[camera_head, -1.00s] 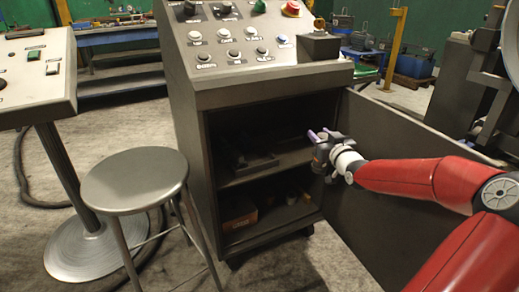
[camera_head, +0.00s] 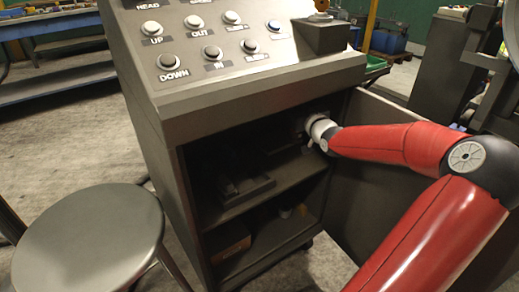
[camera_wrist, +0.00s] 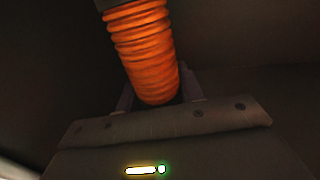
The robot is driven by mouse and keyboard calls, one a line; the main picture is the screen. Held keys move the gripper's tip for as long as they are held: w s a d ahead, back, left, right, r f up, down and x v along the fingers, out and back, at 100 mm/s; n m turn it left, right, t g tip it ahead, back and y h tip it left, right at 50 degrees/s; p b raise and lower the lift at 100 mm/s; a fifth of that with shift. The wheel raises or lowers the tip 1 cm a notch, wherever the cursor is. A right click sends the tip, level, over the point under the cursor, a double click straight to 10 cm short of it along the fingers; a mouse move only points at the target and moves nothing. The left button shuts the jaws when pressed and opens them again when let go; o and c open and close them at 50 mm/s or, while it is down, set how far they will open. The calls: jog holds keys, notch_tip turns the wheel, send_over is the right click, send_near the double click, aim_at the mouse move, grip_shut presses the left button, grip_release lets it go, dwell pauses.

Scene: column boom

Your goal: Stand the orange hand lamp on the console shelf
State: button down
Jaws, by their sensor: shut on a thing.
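The orange hand lamp (camera_wrist: 142,45) shows in the wrist view as a ribbed orange handle with a dark part at the top edge. My gripper (camera_wrist: 158,92) is shut on this handle, with a finger on each side. The rest of the lamp is outside the view. In the head view my wrist reaches into the open, dark upper compartment of the console (camera_head: 245,85), above the right part of the console shelf (camera_head: 272,188). The lamp cannot be made out there. I cannot tell whether it touches the shelf.
A dark flat item (camera_head: 245,190) lies on the shelf's left part. A round stool (camera_head: 88,240) stands at the front left. A box (camera_head: 228,240) sits in the lower compartment.

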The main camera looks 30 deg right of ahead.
notch_tip(320, 180, down, 9)
jog(key=shift+s+r+b, duration=0.1)
jog(key=shift+b, duration=0.55)
jog(key=shift+f, duration=0.2)
jog(key=c, duration=0.9)
grip_release()
jog(key=shift+r, duration=0.2)
jog(key=s+a+p, duration=0.1)
jog(key=s, duration=1.1)
jog(key=shift+a, duration=0.25)
